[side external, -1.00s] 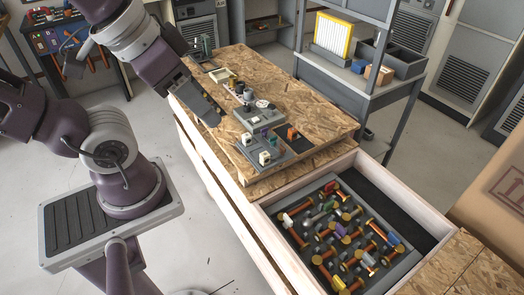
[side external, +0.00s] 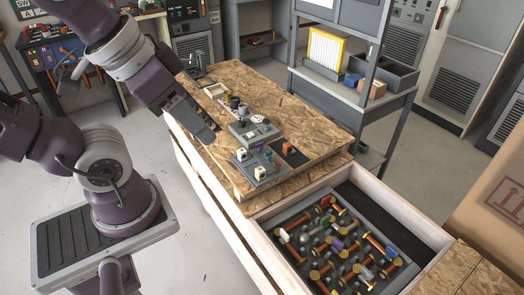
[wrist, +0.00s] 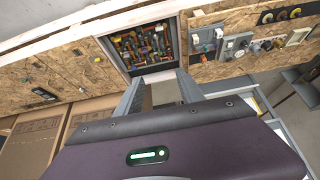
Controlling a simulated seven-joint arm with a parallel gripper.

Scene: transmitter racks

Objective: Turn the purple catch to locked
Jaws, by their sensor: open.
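The purple catch (side external: 260,144) is a very small purple spot among the fittings on a grey panel (side external: 246,163) on the wooden bench top. Its lever position is too small to read. The grey panels (wrist: 237,46) also show in the wrist view, at the upper right, where I cannot make out the catch. My gripper (wrist: 158,82) is open and empty, its two grey fingers spread apart. In the side external view my gripper (side external: 207,128) hangs over the bench's left edge, to the left of the panel and apart from it.
An orange fitting (side external: 288,148) is on a dark panel beside the grey one. Knobs and a dial (side external: 257,119) stand behind. An open drawer (side external: 380,189) holds a tray of several spools. A grey shelf rack (side external: 377,98) stands behind the bench. The bench top's right side is clear.

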